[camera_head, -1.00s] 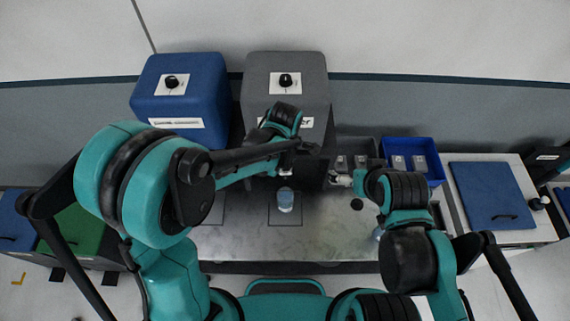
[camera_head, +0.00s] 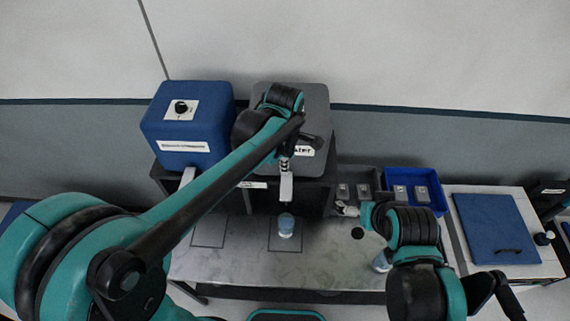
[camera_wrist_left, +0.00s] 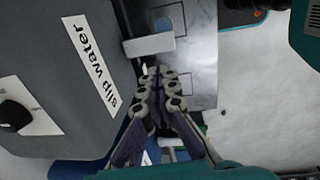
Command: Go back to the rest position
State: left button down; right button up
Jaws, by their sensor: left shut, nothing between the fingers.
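My left arm reaches in from the left to the grey slip water dispenser (camera_head: 312,98). My left gripper (camera_head: 286,172) is in front of it, just above the white spout piece (camera_head: 286,190). In the left wrist view its fingers (camera_wrist_left: 160,76) are shut and empty, close to the white piece (camera_wrist_left: 150,48). I cannot tell whether they touch. My right gripper (camera_head: 345,209) is small and partly hidden by its arm, low over the right half of the table. I cannot tell whether it is open.
A pale blue cup (camera_head: 286,227) stands on a marked square of the table (camera_head: 240,262), below the spout. A blue dispenser (camera_head: 187,130) stands left, a blue bin (camera_head: 415,178) and blue panel (camera_head: 495,225) right.

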pick_arm(q)
jog(key=shift+r, duration=0.2)
dwell(0.3)
jog(key=shift+s+d, duration=0.1)
jog(key=shift+d, duration=0.05)
pick_arm(e)
jog(key=shift+d, duration=0.1)
pick_arm(q)
jog(key=s+a+f+m+t+b, duration=0.2)
jog(key=s+a+f+m+b, duration=0.2)
jog(key=f+b, duration=0.6)
jog(key=s+a+f+m+t+b, duration=0.2)
jog(key=s+a+f+m+b, duration=0.2)
jog(key=a+f+m+b, duration=0.2)
jog(key=s+a+f+m+t+b, duration=0.2)
jog(key=s+a+f+m+b, duration=0.2)
jog(key=f+m+b, duration=0.4)
notch_tip(320, 180, down, 7)
jog(key=a+b, duration=0.1)
jog(key=b, duration=0.7)
jog(key=shift+s+a+r, duration=0.15)
jog(key=shift+s+a, duration=0.15)
jog(key=shift+s, duration=0.1)
pick_arm(e)
notch_tip(320, 180, down, 32)
jog(key=shift+f, duration=0.15)
